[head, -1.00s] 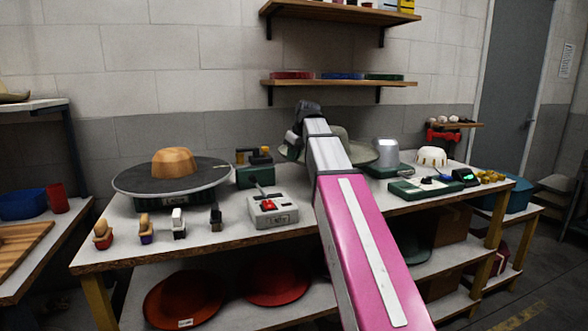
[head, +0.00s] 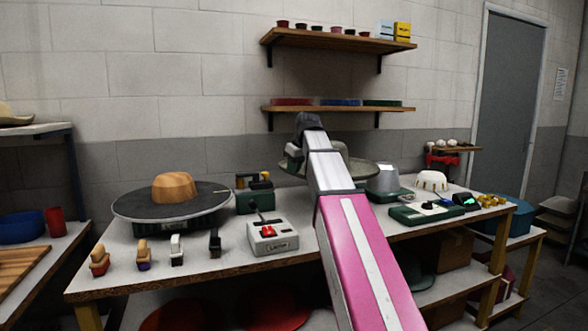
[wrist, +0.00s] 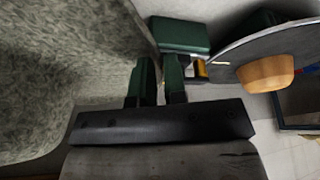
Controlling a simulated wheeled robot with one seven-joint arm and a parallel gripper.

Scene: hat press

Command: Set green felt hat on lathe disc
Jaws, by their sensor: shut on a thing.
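The green felt hat, grey-green, shows partly behind my arm in the head view (head: 362,173). It fills the left of the wrist view (wrist: 70,60). My gripper (wrist: 158,85) is shut on its brim edge; the exact grip is partly hidden. In the head view my gripper is mostly hidden behind my arm. The lathe disc (head: 130,207), dark and round, lies flat at the left of the table with a tan wooden block (head: 174,187) on its middle. Disc (wrist: 228,45) and block (wrist: 266,73) show at the right of the wrist view. The hat is apart from the disc.
A grey control box (head: 271,236) with a lever and a green machine (head: 254,196) stand right of the disc. Several small brushes (head: 177,250) line the front edge. A metal dome (head: 383,180) and a white dome (head: 431,181) stand at right. Shelves (head: 340,108) hang above.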

